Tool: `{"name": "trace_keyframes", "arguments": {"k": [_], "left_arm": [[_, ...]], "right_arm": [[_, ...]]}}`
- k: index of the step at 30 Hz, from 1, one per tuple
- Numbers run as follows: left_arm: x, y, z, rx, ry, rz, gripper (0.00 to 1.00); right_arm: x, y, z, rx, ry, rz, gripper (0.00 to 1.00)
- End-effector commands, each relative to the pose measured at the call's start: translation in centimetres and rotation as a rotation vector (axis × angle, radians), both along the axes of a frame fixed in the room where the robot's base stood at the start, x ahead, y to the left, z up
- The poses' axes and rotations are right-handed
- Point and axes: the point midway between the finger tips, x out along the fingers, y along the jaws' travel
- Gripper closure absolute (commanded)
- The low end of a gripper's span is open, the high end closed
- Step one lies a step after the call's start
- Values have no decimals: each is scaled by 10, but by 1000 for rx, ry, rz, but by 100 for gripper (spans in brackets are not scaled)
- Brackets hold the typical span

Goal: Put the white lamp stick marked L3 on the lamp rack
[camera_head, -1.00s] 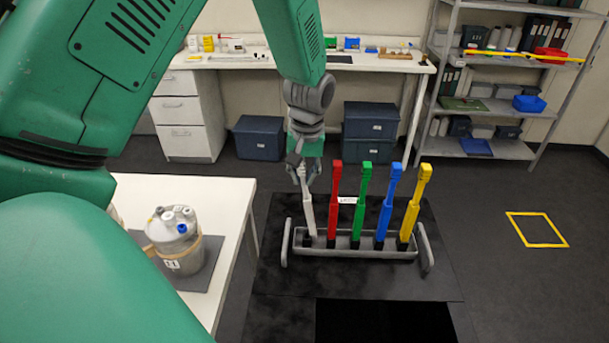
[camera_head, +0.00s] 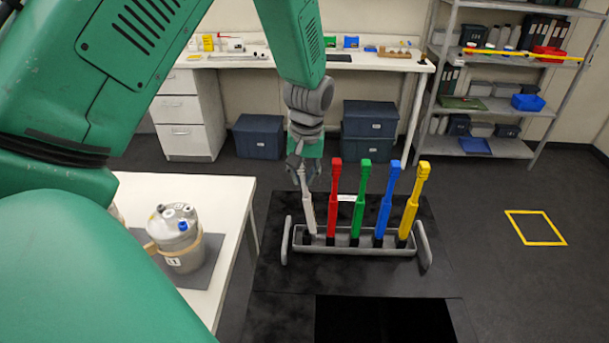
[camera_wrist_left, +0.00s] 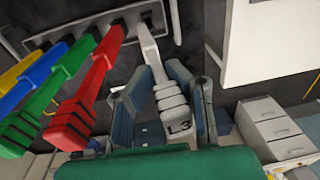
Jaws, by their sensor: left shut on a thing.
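The white lamp stick (camera_head: 308,205) stands in the leftmost place of the lamp rack (camera_head: 345,249), its lower end at a dark socket. In the left wrist view the same stick (camera_wrist_left: 171,95) shows its L3 mark near the gripper. My left gripper (camera_head: 303,170) is around the stick's upper part and shut on it; its fingers also show in the left wrist view (camera_wrist_left: 165,100). The stick leans slightly. Whether its lower end is fully seated cannot be told. My right gripper is in neither view.
Red (camera_head: 334,200), green (camera_head: 360,202), blue (camera_head: 387,202) and yellow (camera_head: 413,202) sticks stand in the rack to the right of the white one. A white table (camera_head: 225,200) with a grey vessel (camera_head: 178,238) is at the left. Dark bins and shelves stand behind.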

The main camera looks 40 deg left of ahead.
Motion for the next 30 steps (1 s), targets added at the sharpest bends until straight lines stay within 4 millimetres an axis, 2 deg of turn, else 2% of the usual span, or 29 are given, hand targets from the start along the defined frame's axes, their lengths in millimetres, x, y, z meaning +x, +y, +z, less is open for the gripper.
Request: {"name": "trace_keyframes", "arguments": {"k": [1,14,30], "left_arm": [[-5,-1,-6,-3,14,0,100],[-5,-1,-12,-3,16,0,100],[-6,1,-6,-4,17,0,100]], "right_arm": [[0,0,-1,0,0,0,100],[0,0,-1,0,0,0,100],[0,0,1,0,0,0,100]]}}
